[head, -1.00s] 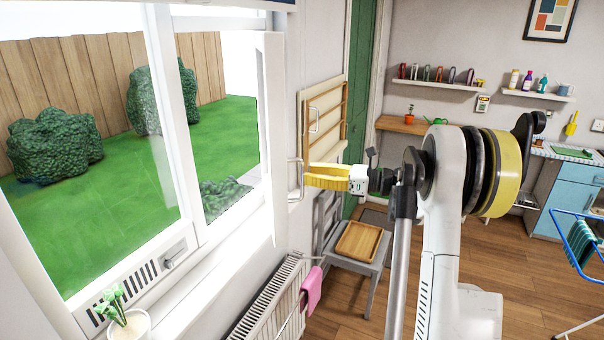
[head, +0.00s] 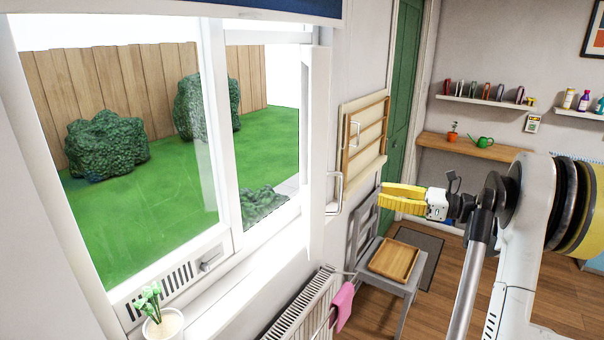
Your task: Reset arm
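My gripper (head: 384,196) has yellow fingers and a white body. It points left in front of the wall and the grey chair. Its two fingers lie close together from this angle, and I cannot tell whether there is a gap between them. No object shows in it. Its tips are apart, in the picture, from the white handle (head: 335,193) on the open window sash (head: 315,150). My arm reaches in from the right side of the view, bent.
A grey chair (head: 408,287) with a wooden tray (head: 395,260) stands below my gripper. A radiator (head: 300,308) with a pink cloth (head: 344,304) is under the window. A potted plant (head: 163,325) sits at lower left. A wooden folding rack (head: 364,140) hangs on the wall.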

